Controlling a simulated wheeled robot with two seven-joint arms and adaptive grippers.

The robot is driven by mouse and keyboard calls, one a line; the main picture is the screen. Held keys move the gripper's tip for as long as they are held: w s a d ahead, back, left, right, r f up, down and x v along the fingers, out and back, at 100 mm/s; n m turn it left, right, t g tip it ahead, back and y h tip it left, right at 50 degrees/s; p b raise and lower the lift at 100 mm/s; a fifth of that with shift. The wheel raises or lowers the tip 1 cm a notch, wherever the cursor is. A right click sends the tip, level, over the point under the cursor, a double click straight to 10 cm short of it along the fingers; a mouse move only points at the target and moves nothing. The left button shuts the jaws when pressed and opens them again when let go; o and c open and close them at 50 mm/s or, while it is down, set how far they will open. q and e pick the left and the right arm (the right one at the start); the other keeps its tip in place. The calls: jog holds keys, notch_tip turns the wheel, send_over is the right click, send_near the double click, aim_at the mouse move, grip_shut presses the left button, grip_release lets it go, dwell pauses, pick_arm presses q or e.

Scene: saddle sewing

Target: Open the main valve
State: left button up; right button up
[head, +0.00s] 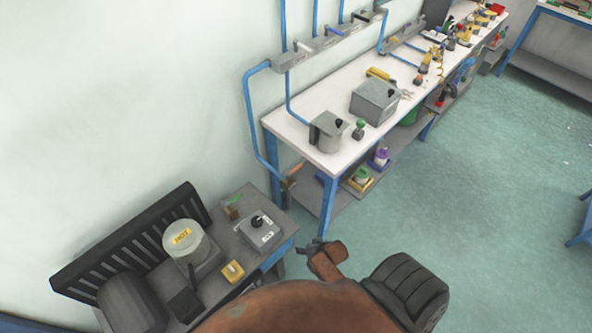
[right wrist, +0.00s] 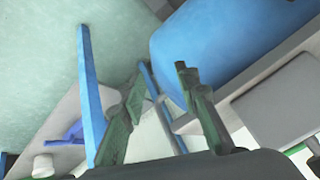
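A valve-like fitting (head: 288,184) with an orange lever (head: 296,169) sits at the lower end of a blue pipe (head: 250,115), beside the white bench's near left leg. A similar small brown fitting with a green lever (head: 235,201) is at the back of the low grey table. No label shows which is the main valve. My right gripper (head: 312,246) is small and dark in the head view, below and right of the orange lever and apart from it. In the right wrist view its two fingers (right wrist: 158,78) are spread with nothing held between them. My left gripper is not visible.
The white workbench (head: 335,88) carries grey boxes and tools. The low grey table (head: 212,272) holds a pale round container (head: 184,240), a grey switch box (head: 260,232) and a yellow block (head: 233,271). Green floor to the right is open.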

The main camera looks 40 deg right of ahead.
jog(key=w+d+r+m+t, duration=0.1)
jog(key=w+r+m+t, duration=0.1)
jog(key=w+r, duration=0.3)
jog(key=m+t+h+b, duration=0.1)
jog(key=m+t+h, duration=0.45)
jog(key=m, duration=0.85)
send_near(297, 167)
notch_tip(297, 167, down, 2)
jog(key=w, duration=0.2)
jog(key=shift+t, duration=0.55)
jog(key=shift+d+b+x, duration=0.15)
jog(key=shift+b+x, duration=0.25)
jog(key=shift+x, duration=1.6)
jog(key=shift+d+b+x, duration=0.2)
jog(key=shift+b+x, duration=0.2)
jog(key=shift+x, duration=1.6)
jog(key=shift+s, duration=0.15)
grip_shut()
